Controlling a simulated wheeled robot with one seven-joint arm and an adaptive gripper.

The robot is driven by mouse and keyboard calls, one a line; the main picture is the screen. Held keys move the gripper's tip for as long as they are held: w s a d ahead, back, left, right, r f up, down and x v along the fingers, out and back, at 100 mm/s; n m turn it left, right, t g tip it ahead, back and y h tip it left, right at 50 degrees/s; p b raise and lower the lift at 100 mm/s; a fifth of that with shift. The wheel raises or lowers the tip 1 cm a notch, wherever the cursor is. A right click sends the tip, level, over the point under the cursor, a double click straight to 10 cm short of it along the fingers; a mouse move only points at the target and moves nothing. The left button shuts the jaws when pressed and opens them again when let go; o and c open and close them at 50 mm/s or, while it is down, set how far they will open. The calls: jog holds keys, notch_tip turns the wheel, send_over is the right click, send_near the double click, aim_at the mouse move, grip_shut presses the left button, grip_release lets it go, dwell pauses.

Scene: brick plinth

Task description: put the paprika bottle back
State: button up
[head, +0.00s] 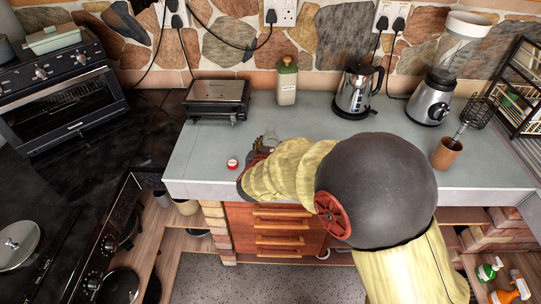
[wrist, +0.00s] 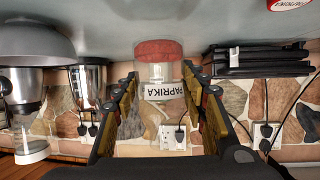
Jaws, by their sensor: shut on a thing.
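The paprika bottle (wrist: 158,72) is a small clear jar with a red end and a white label reading PAPRIKA. The wrist view is upside down, and the red end faces the grey counter. My gripper (wrist: 160,82) is shut on the bottle, one finger on each side. In the head view, my gripper is over the left front part of the counter (head: 330,120), mostly hidden by my arm. I cannot tell whether the bottle touches the counter.
A small red-topped jar (head: 233,163) stands left of my gripper. Behind are a black grill (head: 217,98), a pale bottle (head: 287,82) and a kettle (head: 355,92). A blender (head: 433,95) and a brown cup (head: 445,153) stand right. The middle counter is clear.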

jog(key=shift+w+f, duration=0.3)
jog(key=shift+f, duration=0.05)
jog(key=shift+w+f+b, duration=0.15)
jog(key=shift+f+b, duration=1)
jog(key=shift+f, duration=0.5)
jog(key=shift+f, duration=0.2)
jog(key=o, duration=1.2)
jog(key=shift+r, duration=0.15)
